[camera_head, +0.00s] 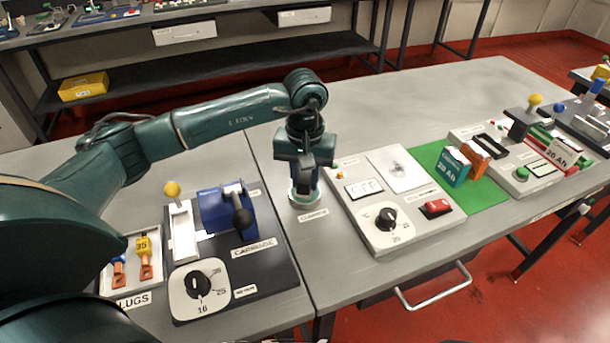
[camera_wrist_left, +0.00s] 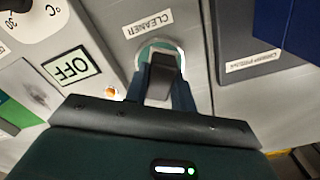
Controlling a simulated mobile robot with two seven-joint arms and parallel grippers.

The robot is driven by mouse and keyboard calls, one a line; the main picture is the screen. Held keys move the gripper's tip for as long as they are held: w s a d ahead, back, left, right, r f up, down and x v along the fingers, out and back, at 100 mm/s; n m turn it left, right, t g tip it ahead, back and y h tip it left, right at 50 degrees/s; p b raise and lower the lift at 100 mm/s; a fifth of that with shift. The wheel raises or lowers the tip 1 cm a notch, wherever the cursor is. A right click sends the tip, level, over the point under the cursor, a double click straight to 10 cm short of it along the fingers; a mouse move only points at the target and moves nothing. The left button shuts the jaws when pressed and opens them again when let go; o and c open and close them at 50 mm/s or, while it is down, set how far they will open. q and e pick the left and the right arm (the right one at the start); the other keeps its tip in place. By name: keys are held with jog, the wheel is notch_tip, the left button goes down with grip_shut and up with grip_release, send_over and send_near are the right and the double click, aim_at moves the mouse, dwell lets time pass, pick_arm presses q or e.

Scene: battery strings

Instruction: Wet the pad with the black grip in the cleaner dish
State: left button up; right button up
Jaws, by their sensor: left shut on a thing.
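The cleaner dish (camera_head: 293,203) is a small round, pale green-rimmed dish on the grey bench, behind the CLEANER label. In the left wrist view its rim (camera_wrist_left: 141,55) shows around my fingertips. My left gripper (camera_head: 304,186) points straight down over the dish. It is shut on a dark grip (camera_wrist_left: 162,80), which shows between the fingers in the left wrist view (camera_wrist_left: 164,68). The pad under the grip is hidden, so I cannot tell how deep it sits in the dish. My right gripper is not in view.
A crimper board with a blue crimper (camera_head: 222,212) and dial stands left of the dish. A light panel with a dial and red switch (camera_head: 436,207) stands close on the right. A green mat (camera_head: 482,191) with battery blocks lies beyond it. Bench behind the dish is clear.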

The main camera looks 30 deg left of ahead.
aim_at(305, 176)
pick_arm(q)
jog(key=shift+f+b, duration=0.3)
jog(key=shift+f, duration=0.1)
dwell(0.6)
jog(key=shift+s+f+b, duration=0.15)
jog(key=shift+f+b, duration=0.1)
jog(key=shift+b, duration=0.1)
dwell(1.1)
jog(key=shift+r+p, duration=0.8)
jog(key=shift+r, duration=0.8)
jog(key=shift+r+p, duration=0.95)
jog(key=shift+r, duration=1.2)
